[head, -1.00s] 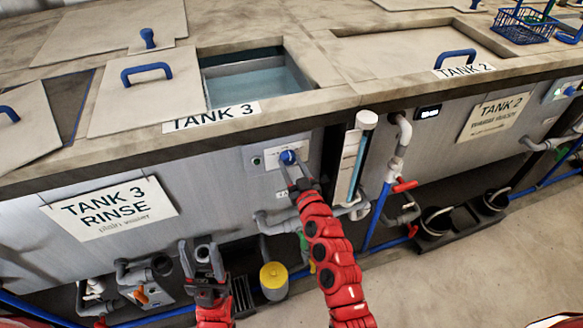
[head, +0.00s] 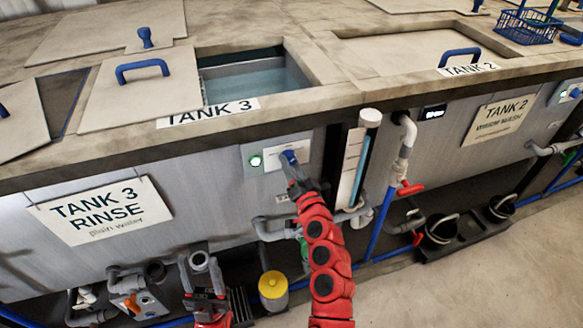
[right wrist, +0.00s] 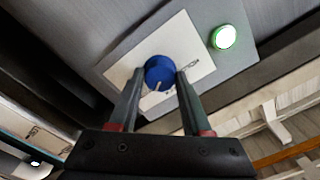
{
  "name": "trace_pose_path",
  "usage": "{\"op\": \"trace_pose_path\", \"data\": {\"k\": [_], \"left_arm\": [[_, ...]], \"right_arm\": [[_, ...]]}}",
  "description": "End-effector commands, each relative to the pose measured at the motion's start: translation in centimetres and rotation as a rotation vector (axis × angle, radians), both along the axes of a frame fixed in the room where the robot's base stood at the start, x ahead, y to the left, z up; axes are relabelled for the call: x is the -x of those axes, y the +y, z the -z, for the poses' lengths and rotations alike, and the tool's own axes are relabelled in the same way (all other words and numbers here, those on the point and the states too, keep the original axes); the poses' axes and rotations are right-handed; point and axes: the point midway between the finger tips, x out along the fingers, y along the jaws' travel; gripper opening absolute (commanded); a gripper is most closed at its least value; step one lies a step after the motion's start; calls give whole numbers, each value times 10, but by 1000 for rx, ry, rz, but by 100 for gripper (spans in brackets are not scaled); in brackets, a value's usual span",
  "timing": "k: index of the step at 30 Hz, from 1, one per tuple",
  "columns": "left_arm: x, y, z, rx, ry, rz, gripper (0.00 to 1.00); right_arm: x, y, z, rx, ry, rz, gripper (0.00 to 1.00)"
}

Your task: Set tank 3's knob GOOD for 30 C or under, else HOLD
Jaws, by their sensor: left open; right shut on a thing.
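Tank 3's blue knob (head: 289,157) sits on a pale panel (head: 274,157) on the tank front, below the TANK 3 label (head: 208,112). My right gripper (head: 291,168) is shut on the knob. The right wrist view shows the knob (right wrist: 159,72) between the two fingers (right wrist: 158,85), with a pale pointer mark on it; the printed words on the plate are too small or covered to read. A lit green lamp (head: 256,161) is left of the knob in the head view. My left gripper (head: 202,272) is open and empty, low in front of the tank.
A sight tube (head: 357,160) and grey and blue pipes with a red valve handle (head: 410,188) stand right of the panel. A yellow-lidded pot (head: 273,288) is below. A small display (head: 434,112) is near tank 2; its reading is not legible. The floor at lower right is clear.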

Motion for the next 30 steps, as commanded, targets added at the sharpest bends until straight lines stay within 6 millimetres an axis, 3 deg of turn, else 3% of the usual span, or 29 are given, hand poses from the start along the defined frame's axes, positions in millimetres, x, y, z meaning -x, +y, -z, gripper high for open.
{"op": "trace_pose_path", "data": {"k": [21, 22, 26, 30], "left_arm": [[0, 0, 3, 0, 0, 0, 50], [0, 0, 3, 0, 0, 0, 50], [0, 0, 3, 0, 0, 0, 50], [0, 0, 3, 0, 0, 0, 50]], "right_arm": [[0, 0, 1, -72, 26, -1, 0], [0, 0, 2, -72, 26, -1, 52], [0, 0, 1, -73, 26, 0, 75], [0, 0, 1, -72, 25, -1, 78]]}}
